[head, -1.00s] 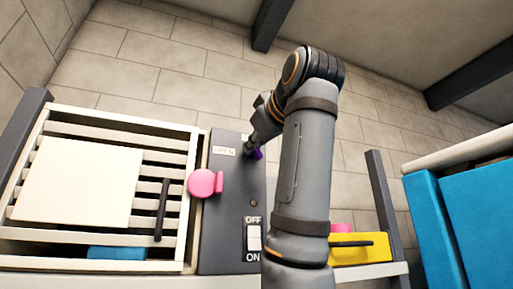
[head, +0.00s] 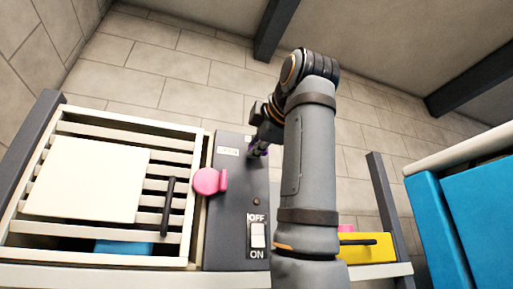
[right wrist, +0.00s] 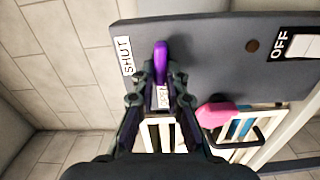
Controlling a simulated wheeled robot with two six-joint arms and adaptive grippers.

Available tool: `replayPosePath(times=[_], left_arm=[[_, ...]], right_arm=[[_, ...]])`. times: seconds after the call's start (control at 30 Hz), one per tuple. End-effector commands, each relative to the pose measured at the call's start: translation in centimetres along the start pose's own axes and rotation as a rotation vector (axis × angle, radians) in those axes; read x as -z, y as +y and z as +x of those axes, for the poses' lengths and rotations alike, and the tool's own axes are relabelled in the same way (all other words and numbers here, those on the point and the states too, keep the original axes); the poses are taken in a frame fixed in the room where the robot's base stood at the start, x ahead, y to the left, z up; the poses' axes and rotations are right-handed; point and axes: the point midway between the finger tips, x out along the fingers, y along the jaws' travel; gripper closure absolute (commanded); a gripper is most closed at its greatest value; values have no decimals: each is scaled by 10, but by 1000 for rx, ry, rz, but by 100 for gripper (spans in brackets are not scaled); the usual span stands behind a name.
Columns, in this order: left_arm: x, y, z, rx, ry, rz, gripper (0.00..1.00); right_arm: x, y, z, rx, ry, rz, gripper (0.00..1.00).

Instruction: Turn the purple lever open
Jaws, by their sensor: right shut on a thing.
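The purple lever (right wrist: 161,62) stands on the dark grey control panel (right wrist: 210,45). In the right wrist view my right gripper (right wrist: 160,80) is shut on it, with one finger on each side. The lever's lower end is by the OPEN label (right wrist: 163,97), which the fingers partly cover. The SHUT label (right wrist: 127,56) is to the left. In the head view my right gripper (head: 260,148) is at the panel's upper right, and only a bit of purple shows there. The OPEN label (head: 228,151) lies just left of it. My left gripper is out of view.
A pink knob (head: 207,181) sits on the panel's left edge, beside a slatted cream frame (head: 168,262). An OFF/ON switch (head: 258,235) is lower on the panel. A yellow block (head: 368,254) with a dark handle lies right of my forearm. Blue panels (head: 480,195) stand far right.

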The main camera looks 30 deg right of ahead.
Motion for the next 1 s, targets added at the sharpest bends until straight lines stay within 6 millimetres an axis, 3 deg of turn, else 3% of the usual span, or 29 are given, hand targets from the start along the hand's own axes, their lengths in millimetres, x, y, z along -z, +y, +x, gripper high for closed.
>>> replayPosePath(times=[0.3, 0.8, 0.83, 1.0], left_arm=[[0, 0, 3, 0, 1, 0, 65], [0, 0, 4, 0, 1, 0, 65], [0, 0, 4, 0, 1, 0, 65], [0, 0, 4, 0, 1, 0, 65]], right_arm=[[0, -1, 0, -1, 0, -99, 100], [0, -1, 0, -1, 0, -114, 100], [0, -1, 0, -1, 0, -114, 85], [0, -1, 0, 0, 0, -113, 65]])
